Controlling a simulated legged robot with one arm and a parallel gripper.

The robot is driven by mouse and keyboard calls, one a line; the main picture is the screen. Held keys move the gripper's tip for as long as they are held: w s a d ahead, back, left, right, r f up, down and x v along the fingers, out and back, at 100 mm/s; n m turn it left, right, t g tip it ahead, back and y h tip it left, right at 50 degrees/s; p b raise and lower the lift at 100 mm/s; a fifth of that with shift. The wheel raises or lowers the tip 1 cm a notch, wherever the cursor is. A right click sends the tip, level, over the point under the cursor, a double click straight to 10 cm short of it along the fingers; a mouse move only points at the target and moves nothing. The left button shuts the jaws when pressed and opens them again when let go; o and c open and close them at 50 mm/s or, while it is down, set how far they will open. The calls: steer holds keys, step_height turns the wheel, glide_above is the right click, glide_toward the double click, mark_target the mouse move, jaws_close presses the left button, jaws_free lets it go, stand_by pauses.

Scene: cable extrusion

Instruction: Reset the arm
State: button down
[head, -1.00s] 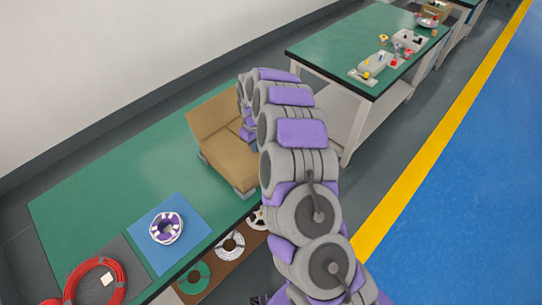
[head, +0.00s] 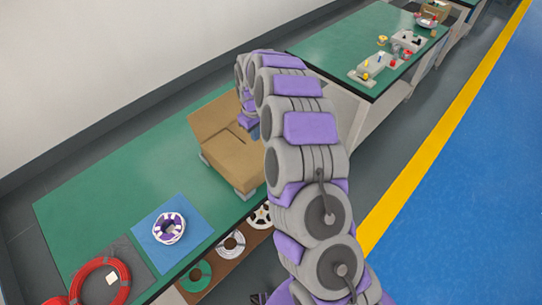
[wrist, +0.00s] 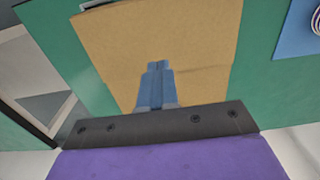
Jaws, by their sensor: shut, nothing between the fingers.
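My arm reaches up from the lower right in the head view and bends over at the top, beside a tan cardboard box (head: 222,150) on the green table (head: 100,190). Behind the fingers lies the tan surface of the box (wrist: 190,45), seen from above. I cannot tell how far the fingertips are from it.
A white and purple spool (head: 169,229) sits on a blue mat (head: 192,232). A red cable coil (head: 98,283) lies on a grey mat at the lower left. More coils sit on a shelf below the table edge. A second green table (head: 340,45) holds small devices.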

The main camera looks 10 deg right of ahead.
step_height(320, 180, up, 2)
steer(key=shift+r, duration=0.1)
stand_by(0.4)
steer(key=s+d+r+m, duration=0.2)
steer(key=s+d+r, duration=0.1)
steer(key=s+r, duration=1.4)
steer(key=s+d+m+g, duration=0.1)
steer(key=s+d+m, duration=0.1)
steer(key=s, duration=1.2)
steer(key=s+d+m, duration=0.3)
steer(key=s+d, duration=0.1)
steer(key=s, duration=1.1)
steer(key=shift+s+r+g, duration=0.25)
steer(key=shift+r+g, duration=0.05)
steer(key=shift+g, duration=0.1)
